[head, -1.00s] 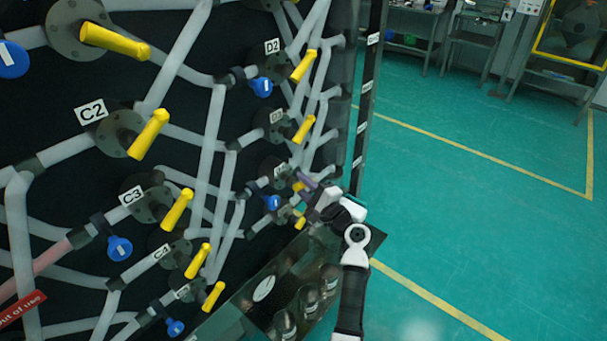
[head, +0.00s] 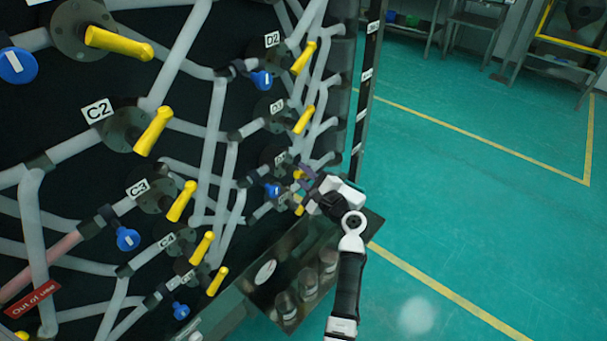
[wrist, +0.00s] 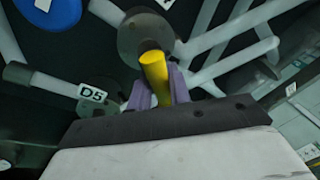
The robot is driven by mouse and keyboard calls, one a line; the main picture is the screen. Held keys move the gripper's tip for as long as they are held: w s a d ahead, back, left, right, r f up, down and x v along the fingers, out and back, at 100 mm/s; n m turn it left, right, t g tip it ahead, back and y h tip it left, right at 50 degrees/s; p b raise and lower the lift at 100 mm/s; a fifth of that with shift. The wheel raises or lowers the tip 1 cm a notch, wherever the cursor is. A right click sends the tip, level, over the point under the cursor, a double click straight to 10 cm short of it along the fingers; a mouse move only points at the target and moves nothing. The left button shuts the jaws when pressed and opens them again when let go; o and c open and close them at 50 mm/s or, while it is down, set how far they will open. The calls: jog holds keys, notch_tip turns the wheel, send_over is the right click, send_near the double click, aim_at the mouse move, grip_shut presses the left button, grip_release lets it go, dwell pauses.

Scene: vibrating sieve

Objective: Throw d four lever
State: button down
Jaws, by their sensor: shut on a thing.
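My gripper (wrist: 155,90) has purple fingers shut on a yellow lever (wrist: 155,70), one finger on each side of it. The lever comes out of a round dark valve disc (wrist: 143,38) in the wrist view. A white label at the top edge there is cut off, so I cannot read it. The D5 label (wrist: 91,93) sits at a separate disc to the left. In the head view my gripper (head: 305,174) is at the low right of the panel, below the D3 row, at the lever (head: 298,174) by a label that looks like D4 (head: 280,158). Fingers partly hide this lever.
Another yellow lever (head: 299,210) is just below my gripper. A blue tag (head: 272,189) hangs close to its left. The D3 lever (head: 304,119) and D2 lever (head: 304,57) are above. A dark shelf (head: 262,300) with jars juts out below. The green floor at right is clear.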

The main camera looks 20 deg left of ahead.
jog(key=c, duration=1.3)
grip_release()
jog(key=shift+s+a+r, duration=0.25)
jog(key=shift+a+r, duration=0.05)
jog(key=shift+c, duration=0.2)
jog(key=shift+d+f, duration=0.1)
jog(key=shift+d+f, duration=0.1)
jog(key=shift+d, duration=0.05)
jog(key=r+b+v, duration=0.1)
jog(key=b+v, duration=0.3)
jog(key=v, duration=0.9)
jog(key=shift+s+f, duration=0.25)
jog(key=shift+f, duration=0.05)
jog(key=shift+d, duration=0.15)
